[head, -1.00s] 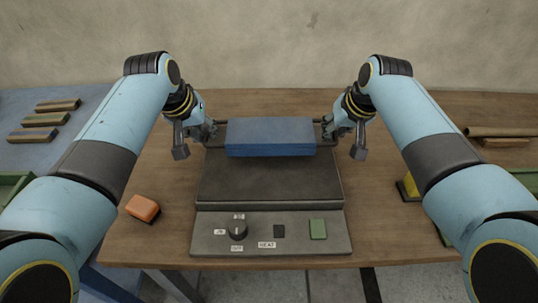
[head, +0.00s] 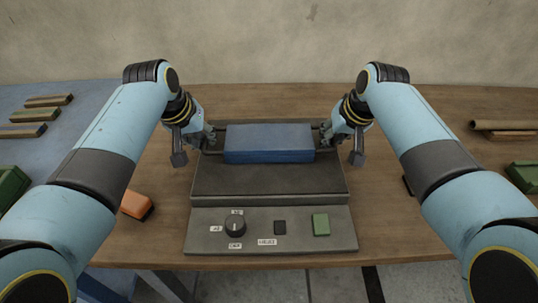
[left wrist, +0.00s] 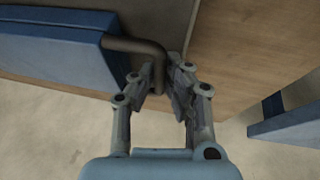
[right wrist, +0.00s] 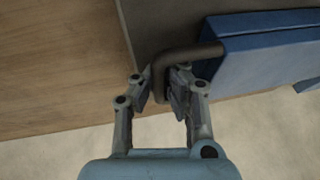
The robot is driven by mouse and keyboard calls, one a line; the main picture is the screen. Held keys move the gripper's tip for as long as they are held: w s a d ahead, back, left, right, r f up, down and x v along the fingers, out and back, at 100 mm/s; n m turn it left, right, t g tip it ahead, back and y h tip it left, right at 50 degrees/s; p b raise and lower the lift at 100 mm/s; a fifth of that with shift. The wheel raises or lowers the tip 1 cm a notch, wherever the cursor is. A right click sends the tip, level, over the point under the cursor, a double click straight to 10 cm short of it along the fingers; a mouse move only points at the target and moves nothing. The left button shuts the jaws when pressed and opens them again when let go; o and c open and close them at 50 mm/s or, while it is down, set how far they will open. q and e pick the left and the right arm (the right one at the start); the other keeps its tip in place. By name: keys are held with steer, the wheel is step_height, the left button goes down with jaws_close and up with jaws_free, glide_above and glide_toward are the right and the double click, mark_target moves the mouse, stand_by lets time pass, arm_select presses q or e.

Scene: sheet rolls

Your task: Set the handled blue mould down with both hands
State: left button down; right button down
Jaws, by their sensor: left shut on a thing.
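The blue mould (head: 268,143) is a level rectangular block with a dark bent handle at each end. It is over the dark plate of the grey heating unit (head: 215,183); I cannot tell whether it touches the plate. My left gripper (head: 212,136) is shut on the left handle, whose dark bar (left wrist: 135,46) runs between the fingers in the left wrist view. My right gripper (head: 327,135) is shut on the right handle, and its bar (right wrist: 185,54) runs between the fingers in the right wrist view. The mould's underside is hidden.
The unit's front panel has a knob (head: 235,226), a dark square and a green button (head: 321,225). An orange block (head: 137,205) lies left on the wooden table (head: 400,235). Several strips lie far left; a brown roll (head: 500,125) lies far right.

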arm_select(q)
steer(key=c, duration=1.8)
jaws_free()
steer(key=shift+a+f, duration=0.25)
steer(key=shift+f, duration=0.05)
arm_select(e)
steer(key=c, duration=2)
jaws_free()
steer(key=shift+d+f, duration=0.2)
steer(key=shift+d, duration=0.05)
arm_select(q)
steer(key=o, duration=0.4)
steer(key=shift+d+r, duration=0.1)
steer(key=shift+r, duration=0.05)
arm_select(e)
steer(key=o, duration=0.5)
steer(key=shift+a+r, duration=0.1)
arm_select(q)
steer(key=shift+d, duration=0.1)
arm_select(e)
steer(key=shift+a, duration=0.1)
arm_select(q)
steer(key=v, duration=1.2)
arm_select(e)
steer(key=v, duration=1.2)
